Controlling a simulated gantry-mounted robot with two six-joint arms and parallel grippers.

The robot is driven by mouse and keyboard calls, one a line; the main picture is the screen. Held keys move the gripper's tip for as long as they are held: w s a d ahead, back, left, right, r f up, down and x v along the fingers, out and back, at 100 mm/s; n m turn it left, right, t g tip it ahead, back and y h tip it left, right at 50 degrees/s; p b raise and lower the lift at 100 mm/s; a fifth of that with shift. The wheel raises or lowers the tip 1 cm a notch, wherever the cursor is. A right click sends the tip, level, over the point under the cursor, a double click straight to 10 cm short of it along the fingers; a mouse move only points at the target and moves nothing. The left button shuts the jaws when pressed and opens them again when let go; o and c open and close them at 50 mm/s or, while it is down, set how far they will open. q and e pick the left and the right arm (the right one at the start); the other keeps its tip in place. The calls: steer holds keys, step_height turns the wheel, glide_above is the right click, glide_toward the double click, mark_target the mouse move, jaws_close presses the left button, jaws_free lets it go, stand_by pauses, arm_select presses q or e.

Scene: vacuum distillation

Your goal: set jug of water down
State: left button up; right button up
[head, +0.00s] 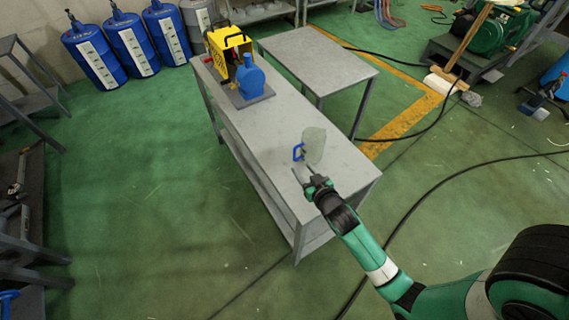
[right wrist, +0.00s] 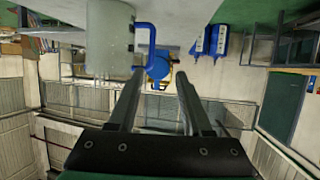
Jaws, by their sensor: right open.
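The jug of water (head: 314,146) is a pale translucent vessel with a blue handle (head: 298,152). In the head view it stands upright on the near end of the long grey table (head: 290,120). My right gripper (head: 304,173) is just in front of the jug at the table's near end, open and empty. The right wrist view is upside down; there the jug (right wrist: 110,40) and its blue handle (right wrist: 147,42) are beyond the open fingers (right wrist: 160,72), with the handle near one fingertip. I cannot tell whether they touch. My left gripper is not in view.
A yellow device (head: 228,50) and a blue container (head: 250,78) stand at the table's far end. The tabletop between them and the jug is clear. A second grey table (head: 320,60) stands behind. Blue drums (head: 90,55) line the wall, and black cables (head: 440,180) cross the floor.

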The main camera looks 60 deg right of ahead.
mark_target(294, 155)
steer(key=w+d+f, duration=0.1)
steer(key=w+d+f+b, duration=0.1)
steer(key=d, duration=0.1)
steer(key=w+d+f+b, duration=0.1)
steer(key=shift+d+f, duration=0.4)
steer(key=shift+w+d+f, duration=0.1)
steer(key=shift+w+d, duration=0.1)
steer(key=b+x, duration=0.2)
steer(key=x, duration=0.2)
steer(key=shift+w+f, duration=0.2)
steer(key=shift+w, duration=0.05)
steer(key=shift+w+d+b, duration=0.25)
steer(key=shift+b, duration=0.05)
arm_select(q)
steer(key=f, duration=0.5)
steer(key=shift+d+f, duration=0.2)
arm_select(e)
jaws_close()
